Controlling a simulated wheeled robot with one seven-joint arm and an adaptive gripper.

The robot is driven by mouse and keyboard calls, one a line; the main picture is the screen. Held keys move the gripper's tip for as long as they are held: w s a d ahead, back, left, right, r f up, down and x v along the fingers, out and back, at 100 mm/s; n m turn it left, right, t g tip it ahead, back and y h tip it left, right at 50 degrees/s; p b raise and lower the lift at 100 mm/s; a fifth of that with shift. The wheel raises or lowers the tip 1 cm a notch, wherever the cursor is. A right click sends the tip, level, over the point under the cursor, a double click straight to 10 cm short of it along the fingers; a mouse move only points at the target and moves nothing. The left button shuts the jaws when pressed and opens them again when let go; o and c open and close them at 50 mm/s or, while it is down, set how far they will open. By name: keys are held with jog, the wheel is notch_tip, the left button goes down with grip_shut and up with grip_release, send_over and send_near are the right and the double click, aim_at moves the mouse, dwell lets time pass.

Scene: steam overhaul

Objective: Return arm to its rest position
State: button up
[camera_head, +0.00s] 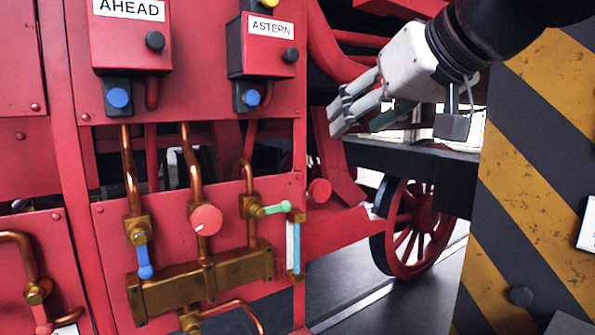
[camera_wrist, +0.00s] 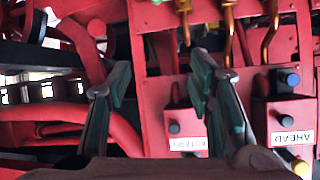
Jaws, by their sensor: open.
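My arm reaches in from the top right of the head view, and my gripper (camera_head: 348,112) hangs in front of the red frame, pointing down and left. In the wrist view my gripper (camera_wrist: 160,85) has its two green-padded fingers spread wide apart. Nothing is between the fingers. In the head view the fingers are to the right of the ASTERN box and touch nothing that I can make out.
A red panel carries the AHEAD box (camera_head: 130,40) and the ASTERN box (camera_head: 268,45). Copper pipes, a brass manifold (camera_head: 205,283) and a red round knob (camera_head: 206,220) are below. A striped pillar (camera_head: 535,170) stands close on the right. A red spoked wheel (camera_head: 418,228) is behind.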

jog(key=s+d+f+m+g+h, duration=0.1)
jog(key=s+d+f, duration=0.2)
jog(key=s+f, duration=0.2)
jog(key=s+d+f+m+g+h, duration=0.1)
jog(key=s+d+f, duration=0.3)
jog(key=f, duration=0.8)
jog(key=s+d+f+m+g+h, duration=0.1)
jog(key=s+d+f+g+h, duration=0.2)
jog(key=s+f, duration=0.5)
jog(key=shift+d+f+m, duration=0.15)
jog(key=shift+f+m, duration=0.1)
jog(key=shift+m, duration=0.15)
jog(key=shift+w, duration=0.1)
